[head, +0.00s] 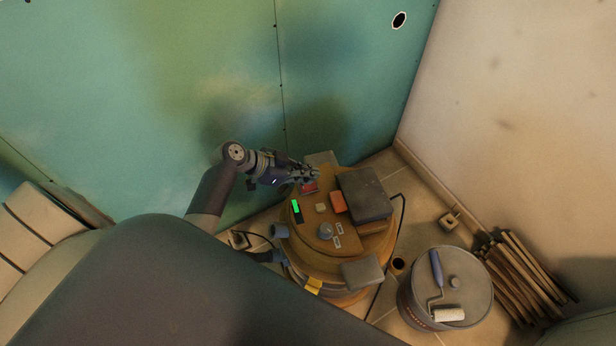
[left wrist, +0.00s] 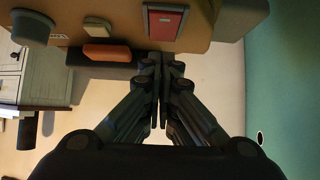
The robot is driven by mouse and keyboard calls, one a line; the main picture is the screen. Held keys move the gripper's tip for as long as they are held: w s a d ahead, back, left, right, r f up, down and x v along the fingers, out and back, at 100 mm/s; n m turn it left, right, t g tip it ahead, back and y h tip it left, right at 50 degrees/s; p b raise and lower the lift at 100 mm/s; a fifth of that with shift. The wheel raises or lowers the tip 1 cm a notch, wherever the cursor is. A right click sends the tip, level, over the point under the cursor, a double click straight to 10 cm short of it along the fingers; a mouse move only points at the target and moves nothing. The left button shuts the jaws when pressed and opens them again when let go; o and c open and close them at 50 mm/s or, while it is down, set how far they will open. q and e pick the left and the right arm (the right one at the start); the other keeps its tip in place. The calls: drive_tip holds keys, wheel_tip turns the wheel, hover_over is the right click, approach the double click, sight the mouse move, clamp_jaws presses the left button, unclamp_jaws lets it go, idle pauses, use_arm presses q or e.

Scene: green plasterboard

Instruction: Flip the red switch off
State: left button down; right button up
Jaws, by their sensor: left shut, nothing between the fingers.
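My right gripper is not in view.
An orange block (head: 338,202), a dark box (head: 364,194) and a black device with a green light (head: 296,211) share the wooden top. A grey cup (head: 281,231) is at its left edge. A bucket with a paint roller (head: 447,314) stands right. Green plasterboard (head: 180,80) rises behind.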

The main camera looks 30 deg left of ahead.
sight(308, 187)
use_arm(q)
drive_tip(key=shift+w+f, duration=0.1)
drive_tip(key=shift+f, duration=0.85)
drive_tip(key=shift+w+d+g+p, duration=0.1)
drive_tip(key=shift+d+g+p, duration=0.05)
drive_tip(key=shift+g+p, duration=0.15)
drive_tip(key=shift+f, duration=0.25)
drive_tip(key=shift+s+a, duration=0.55)
drive_tip(key=shift+s, duration=0.1)
